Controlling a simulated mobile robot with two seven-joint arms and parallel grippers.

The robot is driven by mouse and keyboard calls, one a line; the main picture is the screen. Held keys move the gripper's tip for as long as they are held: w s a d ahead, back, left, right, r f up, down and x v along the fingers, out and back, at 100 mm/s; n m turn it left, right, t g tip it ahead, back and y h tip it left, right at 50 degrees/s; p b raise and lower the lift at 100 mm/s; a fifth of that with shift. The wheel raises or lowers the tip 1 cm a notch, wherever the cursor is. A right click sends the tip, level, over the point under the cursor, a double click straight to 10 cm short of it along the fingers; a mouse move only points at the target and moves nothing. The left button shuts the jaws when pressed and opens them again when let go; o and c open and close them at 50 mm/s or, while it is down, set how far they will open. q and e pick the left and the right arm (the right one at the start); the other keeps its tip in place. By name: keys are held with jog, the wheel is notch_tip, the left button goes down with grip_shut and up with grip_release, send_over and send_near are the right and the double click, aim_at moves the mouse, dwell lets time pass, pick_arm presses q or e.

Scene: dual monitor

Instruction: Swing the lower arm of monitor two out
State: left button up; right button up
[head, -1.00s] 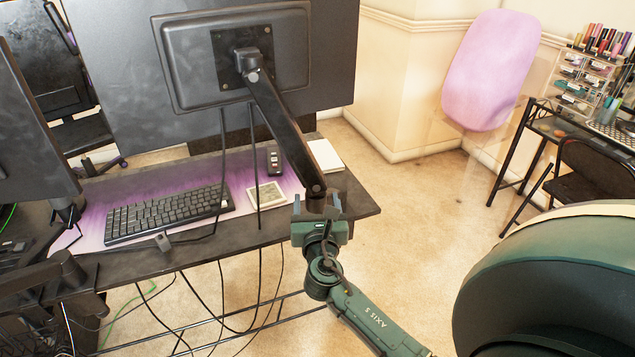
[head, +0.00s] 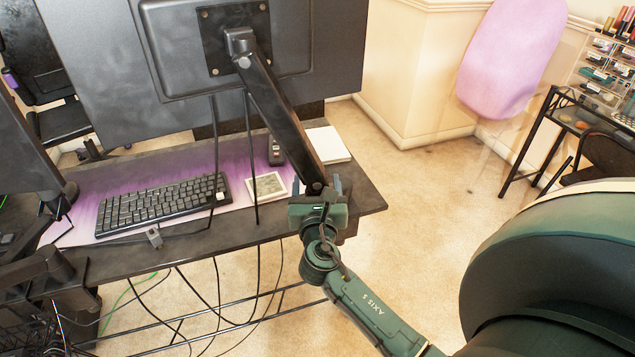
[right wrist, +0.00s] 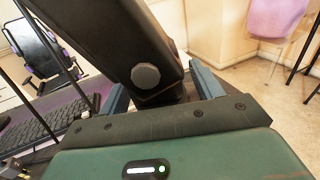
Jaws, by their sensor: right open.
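Monitor two (head: 110,70) shows its dark back at the top of the head view. A black arm link (head: 275,110) slopes from its mount (head: 240,40) down to a joint near the desk's front edge. My right gripper (head: 320,187) is at that low end. In the right wrist view the open gripper (right wrist: 162,88) has one blue-grey finger on each side of the black joint (right wrist: 160,92), with visible gaps beside it. The lower arm of monitor two cannot be made out; my gripper and the upper link cover that area. My left gripper is not in view.
The desk (head: 250,235) holds a keyboard (head: 160,205), a picture card (head: 266,187) and a white pad (head: 327,145). Cables hang below it. Another monitor (head: 25,145) and a black arm base (head: 45,265) stand at left. Open carpet (head: 430,210) lies to the right.

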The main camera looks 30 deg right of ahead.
jog(key=c, duration=1.4)
